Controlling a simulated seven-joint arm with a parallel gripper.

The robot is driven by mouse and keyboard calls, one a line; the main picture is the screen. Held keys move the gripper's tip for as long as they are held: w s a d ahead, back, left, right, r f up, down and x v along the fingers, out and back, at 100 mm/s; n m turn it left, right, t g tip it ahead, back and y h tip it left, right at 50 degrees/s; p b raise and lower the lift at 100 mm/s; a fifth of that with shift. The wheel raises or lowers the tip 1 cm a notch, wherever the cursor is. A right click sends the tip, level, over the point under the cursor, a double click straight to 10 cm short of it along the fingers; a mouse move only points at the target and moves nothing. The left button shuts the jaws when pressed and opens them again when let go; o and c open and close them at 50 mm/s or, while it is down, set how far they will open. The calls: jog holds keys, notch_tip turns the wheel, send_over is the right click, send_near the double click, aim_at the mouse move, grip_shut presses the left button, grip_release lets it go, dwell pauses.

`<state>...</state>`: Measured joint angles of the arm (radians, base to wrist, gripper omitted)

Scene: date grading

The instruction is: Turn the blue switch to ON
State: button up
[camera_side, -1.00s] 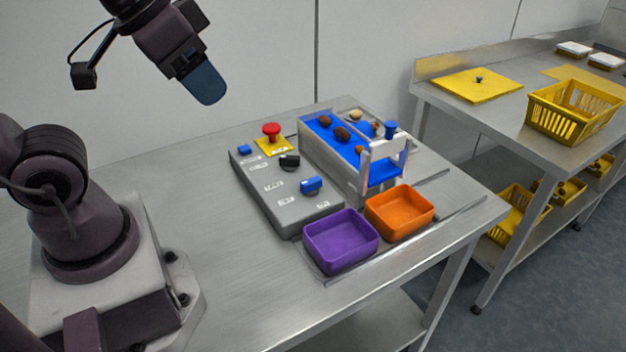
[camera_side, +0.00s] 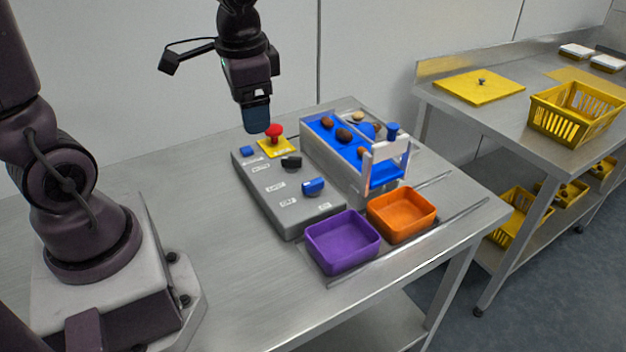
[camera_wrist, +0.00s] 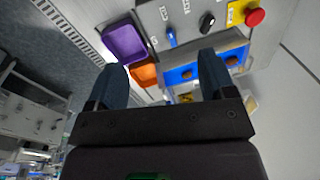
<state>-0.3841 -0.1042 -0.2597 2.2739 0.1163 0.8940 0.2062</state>
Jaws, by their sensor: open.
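The blue switch (camera_side: 313,187) is a rotary knob on the grey control box (camera_side: 282,214), near its front end. Small white labels lie around it, too small to read surely. My gripper (camera_side: 257,122) is in the air above the rear part of the box, apart from the switch. In the wrist view its two dark blue fingers (camera_wrist: 162,72) stand wide apart with nothing held between them.
A red mushroom button (camera_side: 274,131) on a yellow plate and a black knob (camera_side: 291,162) share the box. A blue conveyor (camera_side: 349,150) with brown dates runs alongside, with a white frame (camera_side: 388,165). Purple (camera_side: 342,265) and orange (camera_side: 402,236) bins stand in front.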

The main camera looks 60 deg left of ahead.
jog(key=w+a+f+m+g+h, duration=0.1)
jog(key=w+a+f+m+g, duration=0.1)
jog(key=w+f+m, duration=0.6)
jog(key=m+t, duration=0.1)
jog(key=m, duration=0.7)
send_over(313, 182)
jog(key=f, duration=0.2)
notch_tip(313, 182, down, 12)
jog(key=shift+r, duration=0.1)
jog(key=c, duration=0.9)
jog(key=shift+c, duration=0.2)
